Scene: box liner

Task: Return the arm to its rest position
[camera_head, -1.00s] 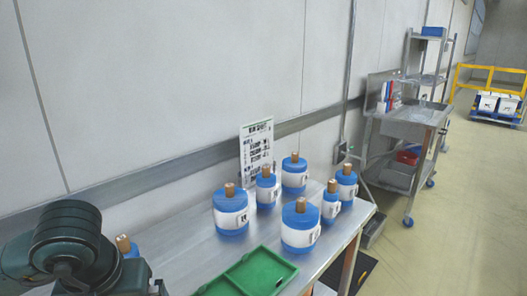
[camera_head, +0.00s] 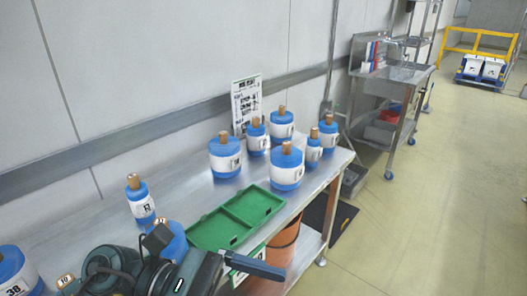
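My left arm reaches in at the bottom left, over the near part of the metal table (camera_head: 90,228). Its dark gripper (camera_head: 222,266) is at the table's front edge, just below the green tray (camera_head: 222,229). One dark finger-like part points right. I cannot tell whether the gripper is open or shut, and I see nothing held in it. A blue container (camera_head: 172,240) is partly hidden behind the arm. My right gripper is not in view.
Several blue-and-white containers with brown tops (camera_head: 286,168) stand on the table beyond the tray. Another (camera_head: 141,200) stands left of it, and one (camera_head: 18,272) is at the bottom left. An orange bin (camera_head: 283,243) is beneath.

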